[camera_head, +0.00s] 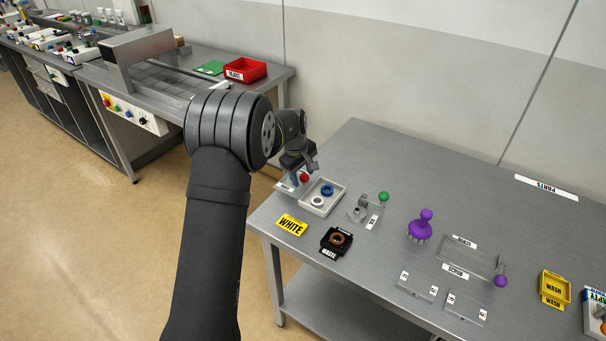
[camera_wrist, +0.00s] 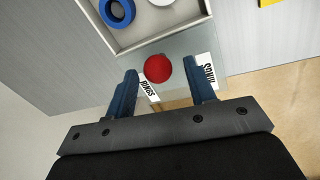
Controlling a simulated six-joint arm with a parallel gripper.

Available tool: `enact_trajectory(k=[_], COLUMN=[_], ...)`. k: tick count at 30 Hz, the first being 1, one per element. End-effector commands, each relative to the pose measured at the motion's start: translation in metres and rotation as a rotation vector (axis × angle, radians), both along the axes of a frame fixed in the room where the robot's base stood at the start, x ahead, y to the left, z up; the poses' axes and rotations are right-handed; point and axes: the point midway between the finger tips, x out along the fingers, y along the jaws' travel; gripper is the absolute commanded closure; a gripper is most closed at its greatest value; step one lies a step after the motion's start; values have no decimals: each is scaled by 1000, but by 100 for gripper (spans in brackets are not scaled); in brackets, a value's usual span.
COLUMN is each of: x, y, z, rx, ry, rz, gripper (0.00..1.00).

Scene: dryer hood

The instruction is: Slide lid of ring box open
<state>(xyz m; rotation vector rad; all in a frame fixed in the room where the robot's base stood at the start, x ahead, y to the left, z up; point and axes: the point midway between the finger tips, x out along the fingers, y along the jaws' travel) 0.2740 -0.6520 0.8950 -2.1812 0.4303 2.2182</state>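The lid bears a red knob (camera_wrist: 157,69) and RINGS labels. My gripper (camera_wrist: 161,77) is open, a finger on either side of the knob, with visible gaps. In the head view my gripper (camera_head: 302,166) partly hides the lid.
To the right stand a clear holder with a green ball (camera_head: 383,197), a black waste dish (camera_head: 336,242) and a purple brush (camera_head: 421,226). A yellow WHITE sign (camera_head: 291,224) lies near the front edge. The lid is close to the table's left edge.

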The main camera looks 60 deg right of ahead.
Motion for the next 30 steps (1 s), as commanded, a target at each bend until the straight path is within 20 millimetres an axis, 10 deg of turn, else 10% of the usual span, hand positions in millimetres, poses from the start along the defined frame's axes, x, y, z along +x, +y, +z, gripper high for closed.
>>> enact_trajectory(k=[8, 30], x=[0, 6], y=[2, 31], z=[11, 161], rx=[0, -1], ry=[1, -1], rz=[0, 0], gripper=[50, 50])
